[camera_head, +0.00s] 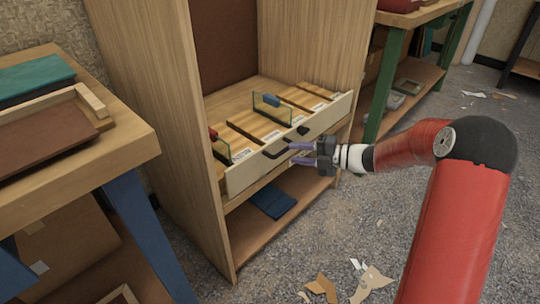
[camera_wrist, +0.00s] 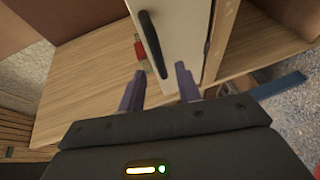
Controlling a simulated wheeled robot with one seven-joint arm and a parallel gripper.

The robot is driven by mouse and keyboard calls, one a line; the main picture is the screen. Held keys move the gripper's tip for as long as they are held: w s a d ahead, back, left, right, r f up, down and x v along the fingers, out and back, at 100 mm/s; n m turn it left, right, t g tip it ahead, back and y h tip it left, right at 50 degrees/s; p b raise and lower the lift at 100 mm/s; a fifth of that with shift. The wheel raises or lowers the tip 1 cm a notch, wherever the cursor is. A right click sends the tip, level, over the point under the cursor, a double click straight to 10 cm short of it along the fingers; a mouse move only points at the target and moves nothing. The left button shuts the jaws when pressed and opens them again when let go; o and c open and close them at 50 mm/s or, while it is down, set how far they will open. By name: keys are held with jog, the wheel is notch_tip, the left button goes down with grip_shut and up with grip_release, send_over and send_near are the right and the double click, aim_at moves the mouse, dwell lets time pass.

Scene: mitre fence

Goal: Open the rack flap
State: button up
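The rack flap (camera_head: 250,172) is a long cream board along the front of the wooden rack. It stands upright, and a dark bar handle (camera_head: 275,152) sits on its face. In the wrist view the flap (camera_wrist: 180,22) is pale, with the black handle (camera_wrist: 152,45) on it. My gripper (camera_head: 290,154) has two purple fingers and is in front of the flap, close to the handle. In the wrist view my gripper (camera_wrist: 159,72) is open, with the handle's near end appearing between its fingertips. I cannot tell whether they touch it.
Behind the flap are labelled wooden slots with clear dividers (camera_head: 266,105). A blue folder-like item (camera_head: 272,200) lies on the lower shelf. A wooden bench (camera_head: 125,150) stands left and a green-legged bench (camera_head: 385,85) right. Paper scraps (camera_head: 370,282) lie on the floor.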

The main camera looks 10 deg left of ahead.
aim_at(283, 150)
jog(key=x, duration=0.5)
jog(key=shift+a, duration=0.1)
grip_shut()
